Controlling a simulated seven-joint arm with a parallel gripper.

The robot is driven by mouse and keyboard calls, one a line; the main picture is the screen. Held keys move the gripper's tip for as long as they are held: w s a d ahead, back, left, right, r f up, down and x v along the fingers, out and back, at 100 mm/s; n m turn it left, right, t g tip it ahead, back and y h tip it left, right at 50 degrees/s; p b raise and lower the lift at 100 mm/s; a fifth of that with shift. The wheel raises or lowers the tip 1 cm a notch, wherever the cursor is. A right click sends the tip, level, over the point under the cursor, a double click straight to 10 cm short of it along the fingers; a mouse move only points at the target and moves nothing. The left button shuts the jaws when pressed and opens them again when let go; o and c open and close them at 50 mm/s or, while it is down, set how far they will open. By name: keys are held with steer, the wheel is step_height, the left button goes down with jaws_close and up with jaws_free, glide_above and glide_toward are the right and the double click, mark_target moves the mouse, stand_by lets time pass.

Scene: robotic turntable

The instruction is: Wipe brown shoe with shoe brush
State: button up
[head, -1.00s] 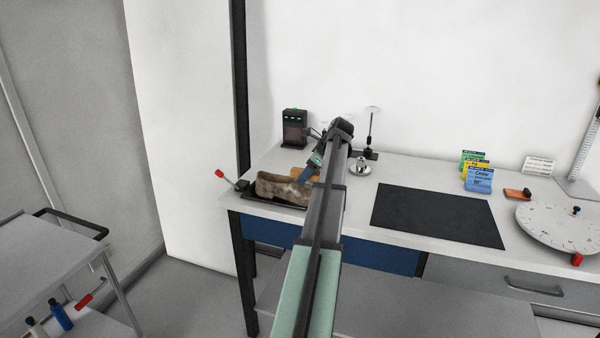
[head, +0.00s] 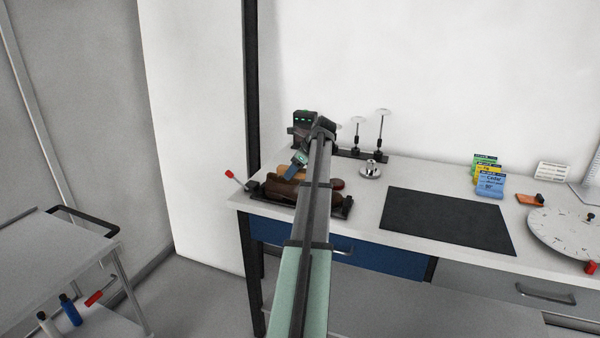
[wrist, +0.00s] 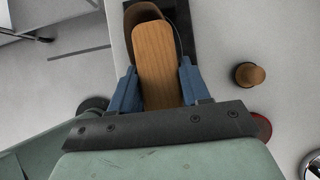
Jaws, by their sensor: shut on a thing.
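The brown shoe (head: 272,188) lies in a black holder (head: 346,208) at the bench's left end. Its surface looks dark brown, and my arm covers part of it. My gripper (head: 297,165) is over the shoe, shut on the shoe brush (head: 284,172). In the wrist view, the brush's wooden back (wrist: 158,65) sits between the blue fingers of my gripper (wrist: 156,84). The shoe (wrist: 139,12) shows beyond the brush's far end. The bristles are hidden, so I cannot tell whether they touch the shoe.
A red-tipped lever (head: 230,174) stands left of the holder. Discs on stems (head: 382,135) and a small metal pot (head: 370,170) are behind and right. A black mat (head: 448,220) lies bare mid-bench. Colored boxes (head: 489,178) and a round turntable (head: 568,235) are farther right.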

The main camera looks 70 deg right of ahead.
steer(key=shift+w, duration=0.5)
steer(key=shift+s, duration=4.85)
steer(key=shift+w, duration=5)
steer(key=shift+s+f, duration=0.1)
steer(key=shift+s, duration=5)
step_height(320, 180, up, 9)
